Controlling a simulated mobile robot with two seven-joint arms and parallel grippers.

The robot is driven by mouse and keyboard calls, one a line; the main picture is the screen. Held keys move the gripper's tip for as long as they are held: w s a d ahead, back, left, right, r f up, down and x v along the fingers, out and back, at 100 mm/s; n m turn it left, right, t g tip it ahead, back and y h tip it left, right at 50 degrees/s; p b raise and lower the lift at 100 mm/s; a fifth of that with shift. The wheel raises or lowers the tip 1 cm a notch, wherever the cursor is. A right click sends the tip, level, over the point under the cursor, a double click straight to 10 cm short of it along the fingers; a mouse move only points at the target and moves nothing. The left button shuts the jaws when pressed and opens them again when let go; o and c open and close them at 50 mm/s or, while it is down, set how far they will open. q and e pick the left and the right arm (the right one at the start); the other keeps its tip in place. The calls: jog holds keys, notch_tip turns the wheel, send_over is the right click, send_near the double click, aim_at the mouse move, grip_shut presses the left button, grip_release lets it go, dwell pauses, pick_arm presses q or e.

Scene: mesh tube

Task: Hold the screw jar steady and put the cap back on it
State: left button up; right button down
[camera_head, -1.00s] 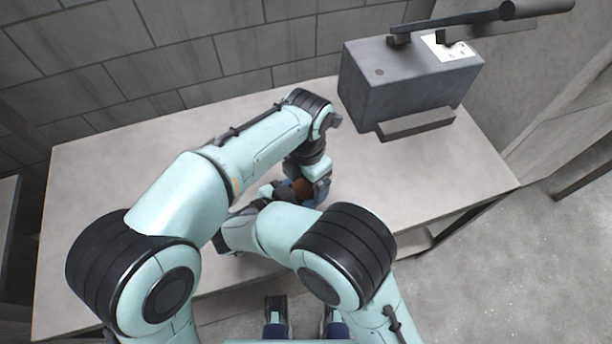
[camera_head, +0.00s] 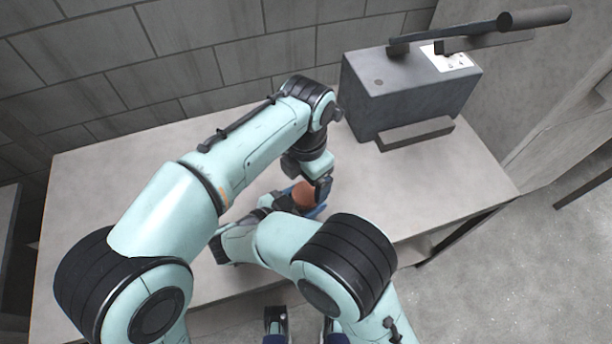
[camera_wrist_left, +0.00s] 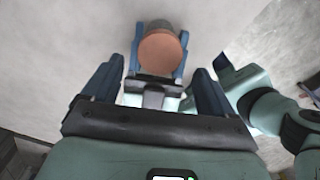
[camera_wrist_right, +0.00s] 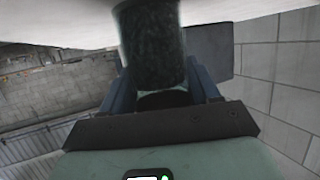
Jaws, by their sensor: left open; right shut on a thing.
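The screw jar (camera_wrist_right: 150,48) shows in the right wrist view as a dark, speckled cylinder. My right gripper (camera_wrist_right: 158,82) is shut on it from the side, over the bench. A round orange-brown cap (camera_wrist_left: 160,52) appears to sit on the jar's top in the left wrist view; whether it is screwed tight cannot be told. The cap also shows in the head view (camera_head: 303,194). My left gripper (camera_head: 320,188) is above the jar and open. In the left wrist view its fingers stand apart with the cap in front, between them and not clasped.
The pale bench top (camera_head: 120,200) is mostly clear around the jar. A grey press-like block with a long handle (camera_head: 400,92) stands at the back right. A block wall (camera_head: 150,60) closes the back. My two arms cross close together near the jar.

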aim_at(306, 193)
pick_arm(q)
jog(key=shift+r, duration=1.75)
jog(key=shift+f, duration=4.05)
jog(key=c, duration=1.1)
jog(key=o, duration=1.2)
jog(key=shift+c, duration=0.2)
